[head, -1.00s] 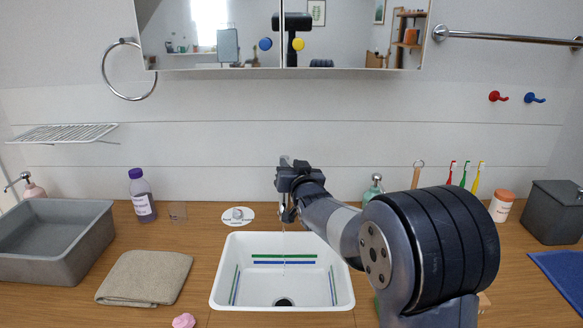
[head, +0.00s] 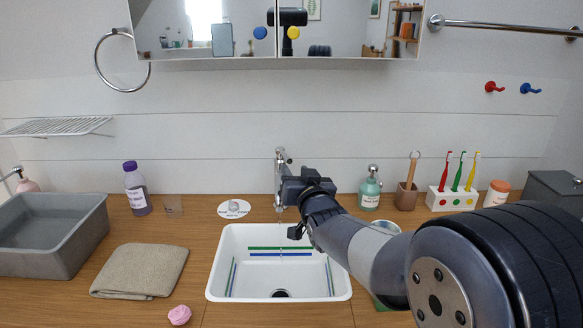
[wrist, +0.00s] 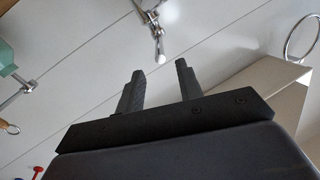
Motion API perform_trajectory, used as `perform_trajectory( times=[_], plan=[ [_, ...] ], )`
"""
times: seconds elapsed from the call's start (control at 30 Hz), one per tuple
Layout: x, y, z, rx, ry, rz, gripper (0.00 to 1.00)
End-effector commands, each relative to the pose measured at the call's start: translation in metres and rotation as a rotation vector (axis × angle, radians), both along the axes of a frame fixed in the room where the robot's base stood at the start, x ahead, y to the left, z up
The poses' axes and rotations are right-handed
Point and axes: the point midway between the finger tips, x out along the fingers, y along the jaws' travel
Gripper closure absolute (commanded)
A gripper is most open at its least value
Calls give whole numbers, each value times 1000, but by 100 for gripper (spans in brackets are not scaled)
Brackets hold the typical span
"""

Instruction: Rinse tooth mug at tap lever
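The chrome tap (head: 281,165) stands behind the white basin (head: 216,290), and its lever end (wrist: 161,57) shows ahead of my fingers in the wrist view. A thin stream of water (head: 281,240) falls from the tap into the basin. My gripper (head: 288,190) is in front of the tap and partly hides it. In the wrist view, my gripper (wrist: 160,78) has its two fingers apart with nothing between them. A pale round cup rim (head: 386,226) shows behind my arm; I cannot tell whether it is the tooth mug.
A folded towel (head: 140,270) and pink soap (head: 179,315) lie nearer. A soap dispenser (head: 370,190) and toothbrush holder (head: 452,199) stand at the back right.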

Motion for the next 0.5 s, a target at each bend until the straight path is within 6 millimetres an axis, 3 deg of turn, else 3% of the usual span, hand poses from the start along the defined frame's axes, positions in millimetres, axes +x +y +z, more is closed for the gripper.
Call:
perform_trajectory(
  times=[0.2,0.5],
  plan=[
    [-17,-4,0,-1,-1,0,65],
    [-19,-5,0,0,-1,0,65]
  ],
)
